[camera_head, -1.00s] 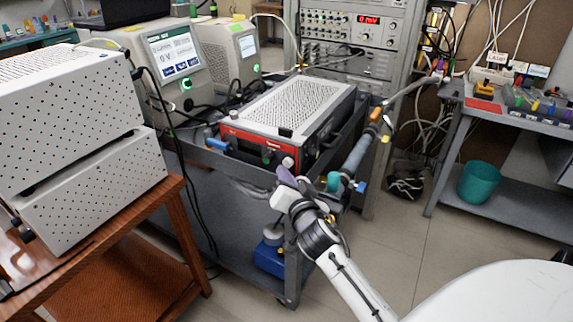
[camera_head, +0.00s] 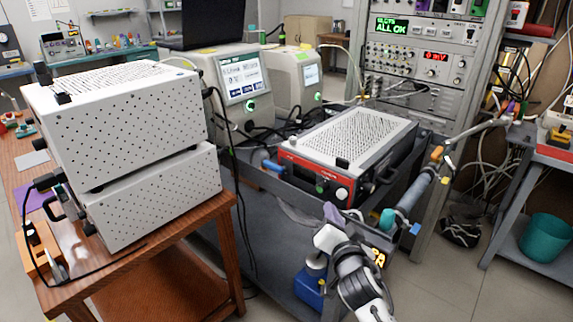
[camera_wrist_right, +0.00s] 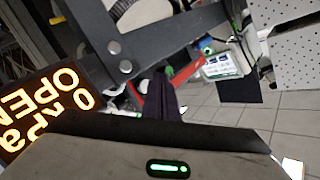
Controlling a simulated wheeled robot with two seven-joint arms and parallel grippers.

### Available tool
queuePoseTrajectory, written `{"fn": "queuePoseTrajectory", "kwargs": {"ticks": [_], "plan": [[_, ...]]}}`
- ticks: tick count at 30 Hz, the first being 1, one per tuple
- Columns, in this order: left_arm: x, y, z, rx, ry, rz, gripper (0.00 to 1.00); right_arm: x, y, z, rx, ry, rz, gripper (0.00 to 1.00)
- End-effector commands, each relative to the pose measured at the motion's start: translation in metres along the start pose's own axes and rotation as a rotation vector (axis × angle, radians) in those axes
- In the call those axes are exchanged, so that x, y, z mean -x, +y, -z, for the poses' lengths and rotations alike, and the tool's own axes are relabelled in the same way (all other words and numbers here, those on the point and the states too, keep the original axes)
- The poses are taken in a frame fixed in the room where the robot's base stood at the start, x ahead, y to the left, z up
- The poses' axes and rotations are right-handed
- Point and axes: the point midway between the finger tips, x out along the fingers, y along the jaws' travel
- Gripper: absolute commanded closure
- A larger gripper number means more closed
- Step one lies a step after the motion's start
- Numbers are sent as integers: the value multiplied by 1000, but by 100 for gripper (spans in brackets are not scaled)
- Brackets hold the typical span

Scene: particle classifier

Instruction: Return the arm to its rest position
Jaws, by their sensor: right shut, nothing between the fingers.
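My right arm comes up from the bottom of the head view. Its right gripper (camera_head: 332,213) is shut and empty, with dark purplish fingers, in front of the grey cart (camera_head: 262,208). It appears just below the red-fronted instrument (camera_head: 318,172) on the cart; I cannot tell the exact gap. In the right wrist view, the dark shut fingers (camera_wrist_right: 165,95) point away from the camera, with nothing held between them. My left gripper is not in view.
A wooden table (camera_head: 190,232) with two stacked white perforated boxes (camera_head: 130,120) stands at left. A grey pipe (camera_head: 415,192) runs along the cart's right side. A teal bin (camera_head: 546,237) sits on a right-hand shelf. Open floor (camera_head: 440,280) lies at lower right.

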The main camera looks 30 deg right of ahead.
Motion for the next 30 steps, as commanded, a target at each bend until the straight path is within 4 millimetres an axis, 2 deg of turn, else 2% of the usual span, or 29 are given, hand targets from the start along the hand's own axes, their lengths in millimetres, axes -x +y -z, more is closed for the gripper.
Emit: {"fn": "queuePoseTrajectory", "kwargs": {"ticks": [4,6,8,11,14,15,18,21,25,27,30], "plan": [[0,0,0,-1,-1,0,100,0,0,0,-1,0,1,100],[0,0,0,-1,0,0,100,4,3,-8,20,-20,0,100],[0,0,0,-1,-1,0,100,11,9,-25,63,-58,0,100],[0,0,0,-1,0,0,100,36,25,-70,188,-171,11,100],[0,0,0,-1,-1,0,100,77,47,-128,348,-324,46,100],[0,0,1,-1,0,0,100,97,55,-151,412,-387,68,100],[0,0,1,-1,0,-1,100,150,75,-201,554,-536,132,100],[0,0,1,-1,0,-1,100,202,90,-239,664,-658,206,100],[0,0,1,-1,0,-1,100,253,102,-268,755,-765,287,100],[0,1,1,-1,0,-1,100,271,106,-276,783,-798,318,100],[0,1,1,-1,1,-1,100,283,108,-282,803,-821,341,100]]}}
